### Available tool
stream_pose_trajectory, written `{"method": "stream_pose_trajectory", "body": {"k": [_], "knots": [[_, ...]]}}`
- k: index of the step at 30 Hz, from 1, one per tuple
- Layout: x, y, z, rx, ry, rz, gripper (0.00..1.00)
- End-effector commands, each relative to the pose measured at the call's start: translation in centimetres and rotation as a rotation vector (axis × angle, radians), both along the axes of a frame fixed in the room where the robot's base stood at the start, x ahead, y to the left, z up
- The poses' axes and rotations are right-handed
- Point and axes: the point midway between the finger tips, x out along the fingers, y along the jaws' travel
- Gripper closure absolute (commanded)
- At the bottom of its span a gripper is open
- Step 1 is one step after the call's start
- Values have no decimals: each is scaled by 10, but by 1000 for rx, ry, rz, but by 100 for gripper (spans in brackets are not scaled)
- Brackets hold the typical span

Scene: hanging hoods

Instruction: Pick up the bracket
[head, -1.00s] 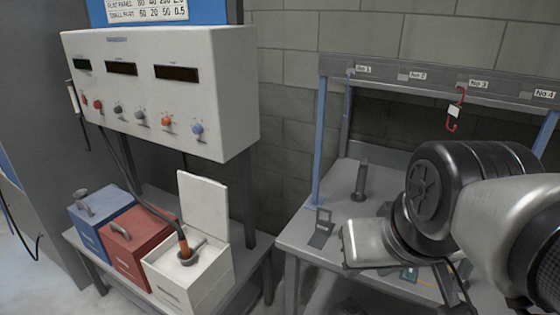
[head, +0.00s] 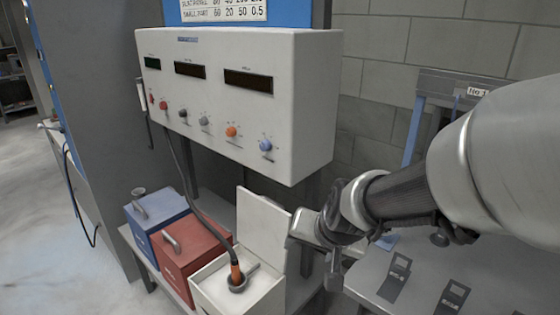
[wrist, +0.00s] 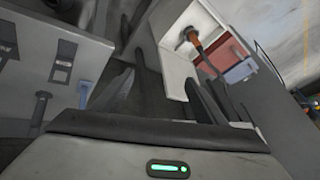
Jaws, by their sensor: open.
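Two small dark angled brackets stand on the grey table at the right in the head view, one at the left (head: 395,279) and one at the right (head: 452,299). I cannot tell which one the task means. In the wrist view bracket-like pieces (wrist: 64,58) show at the upper left, outside my fingers. My gripper (wrist: 160,95) is open and empty, with its two dark fingers apart. In the head view it is at the gap between the white box and the table, left of the brackets, partly hidden by my wrist.
An open white box (head: 235,297) with an orange-handled tool (head: 236,272) stands close to my gripper. A red box (head: 190,250) and a blue box (head: 155,215) are further left. A control panel (head: 235,100) hangs above them. The grey table (head: 420,262) has bare space around the brackets.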

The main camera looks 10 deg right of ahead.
Motion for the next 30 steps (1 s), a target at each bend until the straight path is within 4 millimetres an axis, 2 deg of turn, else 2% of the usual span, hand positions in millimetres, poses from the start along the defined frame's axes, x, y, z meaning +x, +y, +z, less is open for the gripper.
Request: {"method": "stream_pose_trajectory", "body": {"k": [1,3,6,9,12,15,19,24,30], "knots": [[12,-7,-32,5,13,-66,34],[28,-22,-67,-3,0,-173,34],[41,-54,-115,-55,-33,-322,34],[43,-94,-155,-155,-84,-452,34],[38,-135,-181,-282,-156,-542,34],[30,-169,-191,-408,-236,-592,34],[24,-198,-190,-534,-328,-607,34],[22,-212,-186,-607,-393,-605,34],[31,-216,-190,-617,-411,-605,34]]}}
